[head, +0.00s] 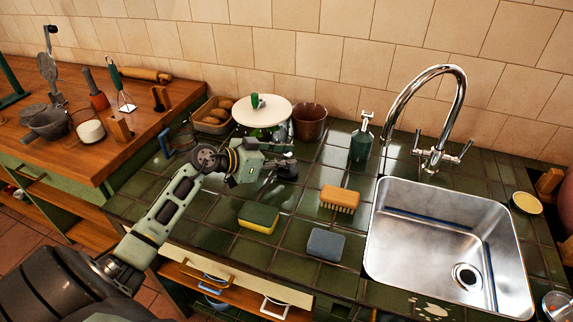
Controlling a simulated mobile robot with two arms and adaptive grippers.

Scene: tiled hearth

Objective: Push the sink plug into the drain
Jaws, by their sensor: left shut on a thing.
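The steel sink (415,222) is set into the green tiled counter at the right. Its round drain (466,277) shows in the basin floor, with a metal ring and a dark centre. My left gripper (284,170) is over the counter, left of the sink and well apart from the drain. It is shut on a small dark thing, largely hidden by the fingers; I cannot tell for certain that it is the sink plug. No plug shows clearly elsewhere. My right gripper is not in view.
A green soap bottle (361,140) and the tall curved tap (437,110) stand behind. A brown pot (310,121) is at the back.

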